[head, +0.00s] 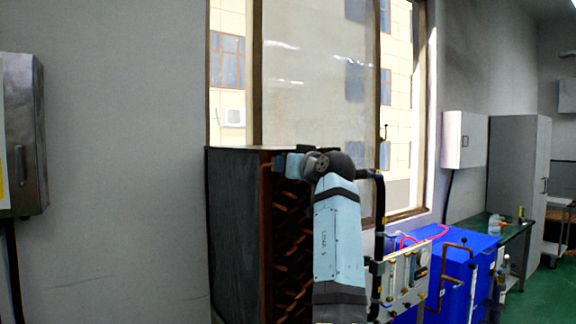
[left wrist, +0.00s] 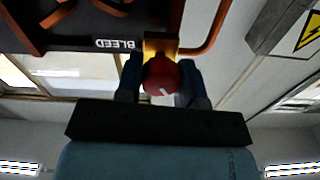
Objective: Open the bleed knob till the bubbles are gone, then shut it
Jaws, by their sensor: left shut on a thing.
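The bleed knob (left wrist: 160,77) is round and red with a white mark, seen in the left wrist view. It sits on a brass-coloured fitting (left wrist: 160,47) beside a "BLEED" label (left wrist: 116,44), which appears upside down. My left gripper (left wrist: 162,82) has one finger on each side of the knob and is shut on it. In the head view my left arm reaches up to the top of a tall dark cabinet (head: 238,230) with copper pipes in its open side; the knob is hidden there behind the arm. No bubbles can be made out. My right gripper is not in view.
A black pipe (head: 379,210) stands right of my arm, above a panel with gauges (head: 408,275). A blue tank (head: 462,265) with copper piping is further right, near a green table (head: 515,228). A window is behind the cabinet.

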